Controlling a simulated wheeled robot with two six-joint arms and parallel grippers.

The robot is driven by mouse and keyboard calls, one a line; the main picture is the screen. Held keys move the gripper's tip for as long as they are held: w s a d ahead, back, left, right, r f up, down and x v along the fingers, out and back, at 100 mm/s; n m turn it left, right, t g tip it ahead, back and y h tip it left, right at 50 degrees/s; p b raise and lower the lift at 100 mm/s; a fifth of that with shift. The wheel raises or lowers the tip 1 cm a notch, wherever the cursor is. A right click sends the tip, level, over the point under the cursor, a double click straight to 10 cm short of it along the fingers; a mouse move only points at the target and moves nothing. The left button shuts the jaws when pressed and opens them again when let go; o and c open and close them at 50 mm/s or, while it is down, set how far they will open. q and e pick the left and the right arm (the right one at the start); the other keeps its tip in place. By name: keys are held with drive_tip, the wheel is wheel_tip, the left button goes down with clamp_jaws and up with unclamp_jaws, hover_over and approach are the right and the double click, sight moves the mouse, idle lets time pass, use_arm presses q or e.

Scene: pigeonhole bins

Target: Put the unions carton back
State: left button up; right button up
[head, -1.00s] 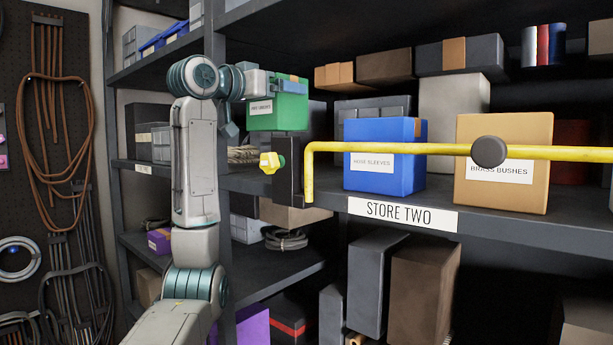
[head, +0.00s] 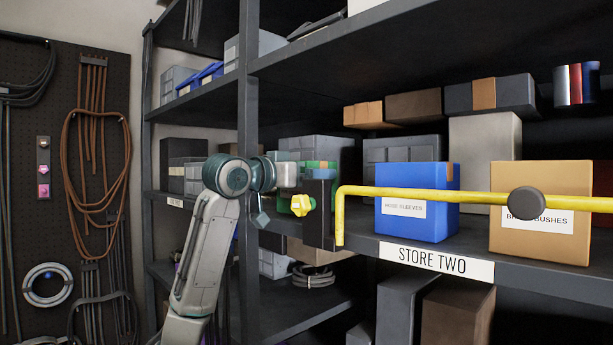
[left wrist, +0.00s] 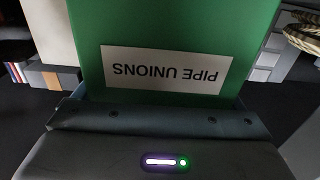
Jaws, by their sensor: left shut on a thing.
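The green unions carton (left wrist: 165,25) fills the upper middle of the left wrist view, its white "PIPE UNIONS" label upside down there. My left gripper (head: 308,172) is shut on it; the fingers are mostly hidden in both views. In the head view only a little green shows at the gripper, just above and behind a dark upright bracket (head: 319,222), left of the blue "HOSE SLEEVES" carton (head: 440,180). I cannot tell whether the carton touches the shelf. My right gripper is not in view.
A yellow bar (head: 430,194) runs across the front of the "STORE TWO" shelf, before the blue carton and the tan "BRASS BUSHES" carton (head: 530,235). A yellow knob (head: 301,205) sits by the bracket. A rack upright (head: 248,110) stands left. Grey bins (head: 318,150) stand behind.

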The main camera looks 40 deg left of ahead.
use_arm(q)
drive_tip(key=shift+s+a+f, duration=0.1)
drive_tip(key=shift+s+f, duration=0.05)
drive_tip(key=shift+f, duration=0.05)
drive_tip(key=shift+w+f, duration=0.2)
drive_tip(key=o, duration=0.9)
drive_tip(key=shift+r, duration=0.1)
drive_tip(key=shift+s+r, duration=0.1)
drive_tip(key=shift+s, duration=0.1)
drive_tip(key=shift+s+b, duration=0.4)
drive_tip(key=s+b, duration=0.4)
drive_tip(key=s, duration=0.7)
drive_tip(key=shift+a+b, duration=0.35)
drive_tip(key=shift+b, duration=0.05)
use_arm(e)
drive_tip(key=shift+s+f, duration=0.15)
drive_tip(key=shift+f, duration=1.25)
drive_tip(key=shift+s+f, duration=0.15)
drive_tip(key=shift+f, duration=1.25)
